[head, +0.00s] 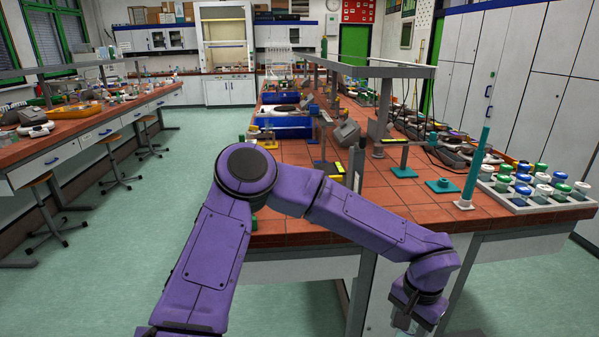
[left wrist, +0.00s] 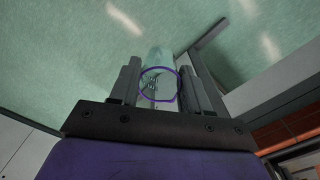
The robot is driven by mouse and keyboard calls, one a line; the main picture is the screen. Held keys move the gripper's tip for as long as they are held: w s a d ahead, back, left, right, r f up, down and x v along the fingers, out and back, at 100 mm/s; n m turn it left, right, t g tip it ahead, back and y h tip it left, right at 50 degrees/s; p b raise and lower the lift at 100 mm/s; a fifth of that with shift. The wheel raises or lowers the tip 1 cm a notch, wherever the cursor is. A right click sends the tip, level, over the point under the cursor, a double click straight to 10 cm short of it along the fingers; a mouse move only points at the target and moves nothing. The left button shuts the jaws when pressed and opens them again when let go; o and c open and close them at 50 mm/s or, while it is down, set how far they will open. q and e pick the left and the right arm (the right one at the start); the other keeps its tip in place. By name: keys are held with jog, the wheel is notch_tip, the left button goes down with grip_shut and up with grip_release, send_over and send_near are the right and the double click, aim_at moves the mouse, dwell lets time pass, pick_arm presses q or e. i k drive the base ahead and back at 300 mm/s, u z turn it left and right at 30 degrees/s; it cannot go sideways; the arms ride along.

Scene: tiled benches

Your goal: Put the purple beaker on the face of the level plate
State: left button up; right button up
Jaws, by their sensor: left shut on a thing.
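The purple beaker is a clear vessel with a purple rim; in the left wrist view the beaker (left wrist: 160,84) sits between the two dark fingers. My left gripper (left wrist: 158,88) is shut on it. In the head view my left gripper (head: 413,318) hangs low at the bottom right, in front of the bench's near side, with a little of the beaker's glass (head: 402,328) below it. On the bench, a small plate (head: 396,141) on a post above a teal base looks level. Another yellow-striped plate (head: 329,167) looks tilted. My right gripper is out of view.
The red-tiled bench (head: 290,228) has bare tiles near its front edge. A rack of capped bottles (head: 540,186) stands at the right, beside a tall teal cylinder (head: 475,170). A low teal base (head: 443,186) stands nearby. A grey shelf (head: 370,70) overhangs the bench.

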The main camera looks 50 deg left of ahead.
aim_at(324, 170)
jog(key=u, duration=1.05)
jog(key=i, duration=0.25)
